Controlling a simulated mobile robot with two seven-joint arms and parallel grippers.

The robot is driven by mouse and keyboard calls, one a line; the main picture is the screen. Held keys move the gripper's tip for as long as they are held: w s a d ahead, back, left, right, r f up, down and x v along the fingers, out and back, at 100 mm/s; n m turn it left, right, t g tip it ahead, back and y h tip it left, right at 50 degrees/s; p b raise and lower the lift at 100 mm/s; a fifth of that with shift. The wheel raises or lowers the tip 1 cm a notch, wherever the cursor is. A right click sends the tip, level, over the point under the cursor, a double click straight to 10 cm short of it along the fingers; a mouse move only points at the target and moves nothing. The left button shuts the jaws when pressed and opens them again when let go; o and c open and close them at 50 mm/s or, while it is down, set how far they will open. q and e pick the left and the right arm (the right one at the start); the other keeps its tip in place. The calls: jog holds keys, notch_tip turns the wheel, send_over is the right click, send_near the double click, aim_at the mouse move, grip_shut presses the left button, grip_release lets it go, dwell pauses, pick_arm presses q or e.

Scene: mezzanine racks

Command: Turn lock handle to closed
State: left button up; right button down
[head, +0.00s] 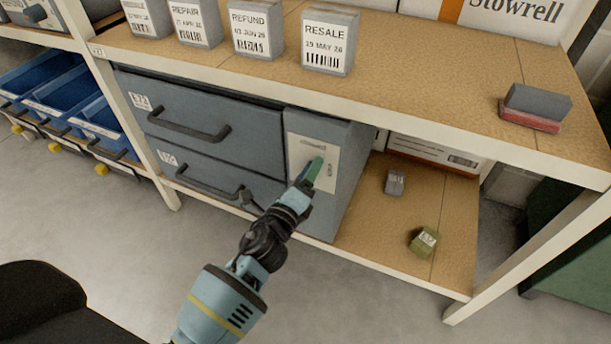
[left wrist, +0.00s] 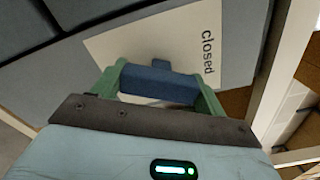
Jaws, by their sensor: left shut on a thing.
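The lock handle is a blue bar (left wrist: 158,86) on a pale plate (head: 302,155) on the front of the grey drawer cabinet. In the left wrist view the word "closed" is printed on the plate (left wrist: 122,46), to the right of the bar. My left gripper (head: 314,172) is at the plate, with its green fingers shut on the bar, one at each end. In the head view the gripper hides most of the handle. My right gripper is in neither view.
The cabinet's two drawers (head: 205,118) with dark pulls are left of the plate. A wooden shelf (head: 415,68) with labelled boxes overhangs the cabinet. On the lower shelf (head: 385,240) lie a grey block (head: 395,182) and a green one (head: 424,241). Blue bins (head: 45,80) stand at left.

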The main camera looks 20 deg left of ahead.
pick_arm(q)
jog(key=n, duration=0.2)
jog(key=shift+n, duration=1.5)
jog(key=shift+n+p, duration=0.3)
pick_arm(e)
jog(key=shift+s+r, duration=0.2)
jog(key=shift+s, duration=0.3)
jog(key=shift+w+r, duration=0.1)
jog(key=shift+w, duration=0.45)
pick_arm(q)
jog(key=o, duration=1)
jog(key=shift+s, duration=0.1)
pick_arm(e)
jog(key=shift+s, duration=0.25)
